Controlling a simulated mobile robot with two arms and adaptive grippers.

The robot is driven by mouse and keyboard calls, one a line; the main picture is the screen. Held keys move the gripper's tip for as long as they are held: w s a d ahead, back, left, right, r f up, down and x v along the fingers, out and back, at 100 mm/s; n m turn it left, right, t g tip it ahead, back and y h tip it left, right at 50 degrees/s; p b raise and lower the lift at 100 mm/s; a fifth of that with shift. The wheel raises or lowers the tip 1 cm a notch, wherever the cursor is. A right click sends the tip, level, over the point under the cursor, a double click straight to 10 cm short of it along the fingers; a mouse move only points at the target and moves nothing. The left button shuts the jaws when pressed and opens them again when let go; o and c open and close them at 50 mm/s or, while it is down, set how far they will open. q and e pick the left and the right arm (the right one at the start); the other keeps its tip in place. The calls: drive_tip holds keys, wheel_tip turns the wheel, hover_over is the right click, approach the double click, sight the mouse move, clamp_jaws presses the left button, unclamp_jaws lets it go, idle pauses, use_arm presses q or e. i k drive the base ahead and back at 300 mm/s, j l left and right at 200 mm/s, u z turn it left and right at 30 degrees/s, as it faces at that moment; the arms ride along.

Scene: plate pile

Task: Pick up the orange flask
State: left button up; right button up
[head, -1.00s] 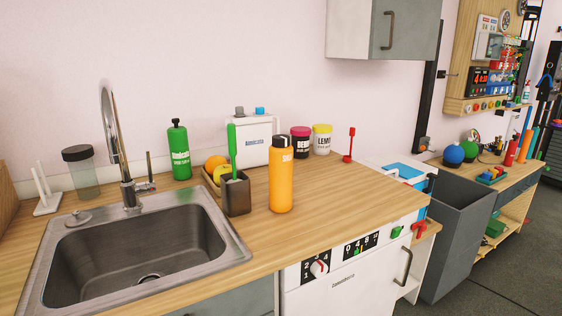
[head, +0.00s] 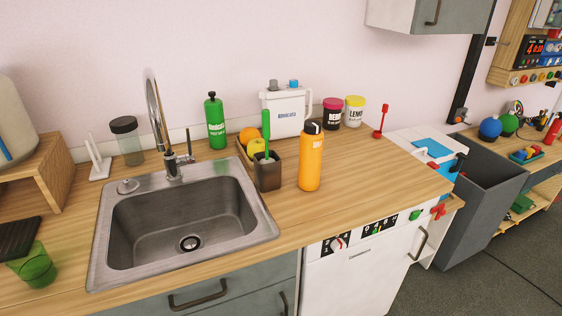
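The orange flask (head: 311,160) stands upright on the wooden countertop (head: 390,181), right of the sink. It has a black cap with a small loop on top and a light label near its upper part. A dark square cup (head: 267,173) with a green-handled brush stands just to its left, with a small gap between them. The whole front of the flask is visible. Neither of my grippers is in the head view.
The steel sink (head: 255,236) and its tall faucet (head: 156,115) lie to the left. Behind the flask stand a green bottle (head: 214,122), a white container (head: 287,106) and two lidded tubs (head: 354,112). Countertop in front and right of the flask is clear.

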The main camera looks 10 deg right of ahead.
sight(311, 146)
drive_tip(key=i+l+u, duration=0.15)
drive_tip(key=l+u, duration=0.2)
drive_tip(key=l, duration=0.4)
drive_tip(key=l+u, duration=0.35)
drive_tip(key=l, duration=0.4)
drive_tip(key=i, duration=0.05)
